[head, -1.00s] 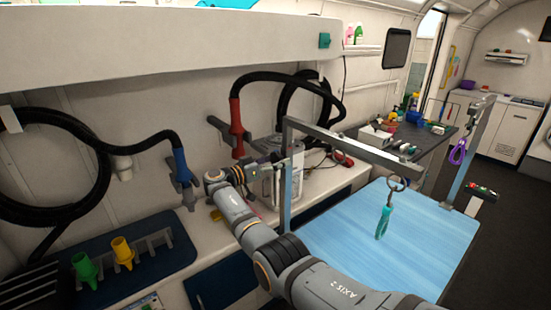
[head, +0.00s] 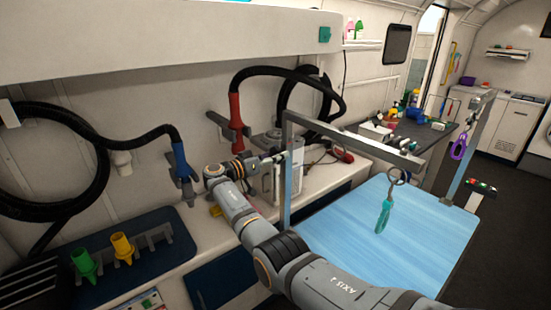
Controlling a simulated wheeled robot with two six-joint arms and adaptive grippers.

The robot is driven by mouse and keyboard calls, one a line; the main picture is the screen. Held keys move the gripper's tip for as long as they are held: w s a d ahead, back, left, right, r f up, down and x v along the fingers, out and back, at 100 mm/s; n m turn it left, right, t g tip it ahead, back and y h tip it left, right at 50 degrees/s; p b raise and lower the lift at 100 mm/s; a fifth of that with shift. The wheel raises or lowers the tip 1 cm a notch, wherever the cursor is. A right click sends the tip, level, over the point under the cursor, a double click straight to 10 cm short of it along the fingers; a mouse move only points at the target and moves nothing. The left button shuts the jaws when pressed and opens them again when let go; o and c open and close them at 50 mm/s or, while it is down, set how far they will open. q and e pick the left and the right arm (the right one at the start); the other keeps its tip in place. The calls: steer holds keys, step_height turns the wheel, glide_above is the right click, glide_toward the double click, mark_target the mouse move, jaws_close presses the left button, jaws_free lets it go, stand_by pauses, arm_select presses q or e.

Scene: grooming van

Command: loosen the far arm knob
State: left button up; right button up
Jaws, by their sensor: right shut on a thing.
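A grey metal grooming arm (head: 365,145) spans the blue table (head: 400,235). It has an upright post at each end, the left one (head: 287,205) and the right one (head: 468,160). My right gripper (head: 281,157) reaches to the upper part of the left post and is shut on the small knob there. The knob is mostly hidden by the fingers, so I cannot make out its shape or how far it is turned. My left gripper is not in view.
A purple loop (head: 458,149) hangs by the right post. Red (head: 236,125) and blue (head: 181,163) hose nozzles hang on the wall. Yellow (head: 122,248) and green (head: 85,264) nozzles stand in a rack.

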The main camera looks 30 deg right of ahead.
steer(key=shift+f+n+b, duration=0.2)
steer(key=shift+n+b, duration=0.8)
steer(key=shift+n, duration=0.2)
steer(key=shift+n+b, duration=0.5)
steer(key=shift+n, duration=0.4)
steer(key=n, duration=0.2)
steer(key=shift+r+n+b, duration=0.15)
steer(key=shift+n+b, duration=0.15)
steer(key=shift+b, duration=0.05)
steer(key=n, duration=0.2)
steer(key=shift+r+n, duration=0.1)
steer(key=shift+n, duration=0.3)
steer(key=n, duration=0.2)
steer(key=shift+n+p, duration=0.3)
steer(key=shift+n, duration=0.1)
steer(key=n+p, duration=0.1)
steer(key=n, duration=0.2)
steer(key=shift+n, duration=0.3)
steer(key=n+p, duration=0.2)
steer(key=n, duration=0.3)
steer(key=shift+p, duration=0.4)
steer(key=shift+n+p, duration=0.45)
steer(key=shift+n, duration=0.65)
